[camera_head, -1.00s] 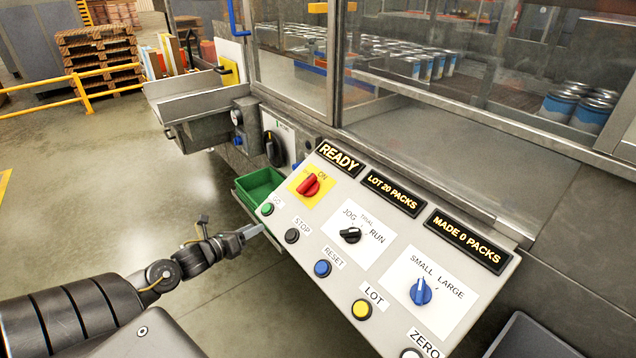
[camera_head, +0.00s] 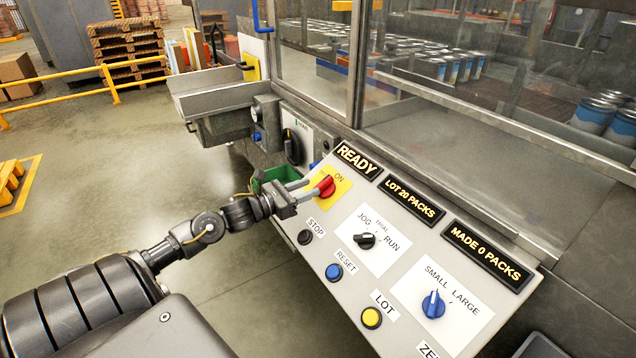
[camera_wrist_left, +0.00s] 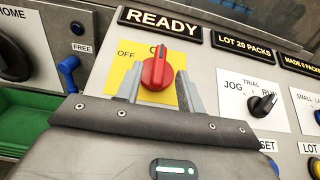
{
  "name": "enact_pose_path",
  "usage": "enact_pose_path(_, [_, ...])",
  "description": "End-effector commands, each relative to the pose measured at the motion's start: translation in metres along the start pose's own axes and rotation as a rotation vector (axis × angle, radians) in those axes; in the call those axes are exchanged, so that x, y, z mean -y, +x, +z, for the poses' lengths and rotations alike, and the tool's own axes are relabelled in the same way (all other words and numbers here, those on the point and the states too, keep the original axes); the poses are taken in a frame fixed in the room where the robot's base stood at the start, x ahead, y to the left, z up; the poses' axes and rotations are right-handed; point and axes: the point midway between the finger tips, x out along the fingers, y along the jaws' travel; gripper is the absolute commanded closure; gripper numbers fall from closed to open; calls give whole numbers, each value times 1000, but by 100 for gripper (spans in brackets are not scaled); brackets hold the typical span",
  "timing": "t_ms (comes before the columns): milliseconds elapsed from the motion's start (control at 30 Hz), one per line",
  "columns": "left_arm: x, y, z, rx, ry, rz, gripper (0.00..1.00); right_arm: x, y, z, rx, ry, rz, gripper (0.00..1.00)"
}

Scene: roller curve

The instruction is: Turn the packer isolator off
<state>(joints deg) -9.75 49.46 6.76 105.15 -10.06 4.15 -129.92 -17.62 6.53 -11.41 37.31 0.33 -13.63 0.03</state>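The packer isolator is a red rotary knob (camera_head: 327,187) on a yellow plate (camera_head: 343,190) at the upper left of the sloping control panel. In the left wrist view the red knob (camera_wrist_left: 158,70) stands upright, pointing towards the partly covered ON label, with OFF to its left. My left gripper (camera_head: 313,187) is at the knob with its fingers apart. In the wrist view one finger shows on each side of the knob, with a gap visible on the right; contact cannot be told. My right gripper is not in view.
A black selector (camera_head: 364,240), a blue selector (camera_head: 433,304), and several push buttons share the panel. Displays along its top read READY, LOT 20 PACKS and MADE 0 PACKS. A green bin (camera_wrist_left: 22,125) and a blue lever (camera_wrist_left: 68,74) lie left of the panel.

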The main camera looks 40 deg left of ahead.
Motion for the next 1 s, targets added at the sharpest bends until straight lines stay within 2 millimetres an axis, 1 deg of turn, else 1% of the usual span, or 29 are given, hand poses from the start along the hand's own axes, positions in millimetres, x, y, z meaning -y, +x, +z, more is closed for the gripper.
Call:
enact_pose_path(33, [0, 8, 2, 2, -2, 1, 62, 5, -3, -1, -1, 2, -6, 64])
enact_pose_path(133, [0, 21, 2, 1, -3, 3, 62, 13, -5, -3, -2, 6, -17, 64])
enact_pose_path(300, [0, 37, 0, 0, -2, 2, 62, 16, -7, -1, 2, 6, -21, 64])
enact_pose_path(467, [0, 42, -1, -2, -2, 2, 62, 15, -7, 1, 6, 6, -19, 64])
enact_pose_path(700, [0, 42, -1, -2, -1, 1, 62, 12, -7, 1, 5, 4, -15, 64])
enact_pose_path(1000, [0, 42, -1, -2, -1, 1, 100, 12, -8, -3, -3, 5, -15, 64])
